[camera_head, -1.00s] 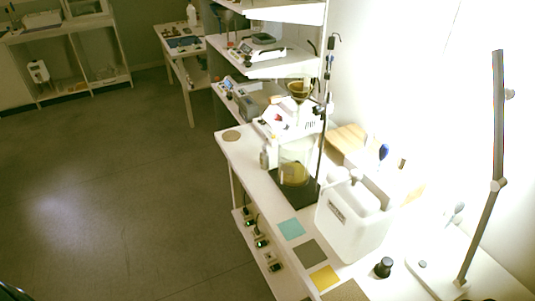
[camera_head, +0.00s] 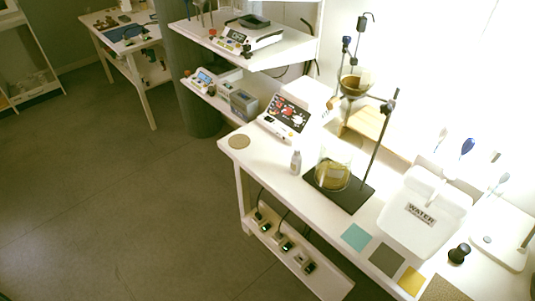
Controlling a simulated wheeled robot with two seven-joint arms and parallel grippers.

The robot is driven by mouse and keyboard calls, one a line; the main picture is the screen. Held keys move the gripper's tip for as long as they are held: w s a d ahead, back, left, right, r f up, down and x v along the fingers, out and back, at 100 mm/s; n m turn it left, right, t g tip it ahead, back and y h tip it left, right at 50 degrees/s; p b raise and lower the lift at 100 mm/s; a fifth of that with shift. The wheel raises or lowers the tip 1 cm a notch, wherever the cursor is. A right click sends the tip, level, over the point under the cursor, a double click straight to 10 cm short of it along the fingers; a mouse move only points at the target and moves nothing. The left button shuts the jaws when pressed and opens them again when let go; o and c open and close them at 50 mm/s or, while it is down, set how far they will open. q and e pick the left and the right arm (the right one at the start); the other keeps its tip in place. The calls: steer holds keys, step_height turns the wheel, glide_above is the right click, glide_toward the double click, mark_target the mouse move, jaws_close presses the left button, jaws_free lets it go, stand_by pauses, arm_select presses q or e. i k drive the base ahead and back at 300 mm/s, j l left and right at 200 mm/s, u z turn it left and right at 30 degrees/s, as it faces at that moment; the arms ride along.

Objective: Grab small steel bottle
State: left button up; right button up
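A small silver-grey bottle (camera_head: 296,163) stands upright on the white bench (camera_head: 265,171), left of the glass beaker (camera_head: 333,170). It looks like the small steel bottle, though it is too small to be sure of the material. Nothing touches it. Neither of my grippers is in view.
The black stand base (camera_head: 340,188) carries the beaker, with a funnel (camera_head: 355,84) above. A control device (camera_head: 287,118) is behind the bottle. A round brown coaster (camera_head: 239,142) lies left. A white WATER container (camera_head: 425,210) and coloured squares are to the right. Floor at left is clear.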

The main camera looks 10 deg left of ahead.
mark_target(296, 160)
steer(key=j, duration=0.75)
steer(key=i+j, duration=0.15)
steer(key=j, duration=0.55)
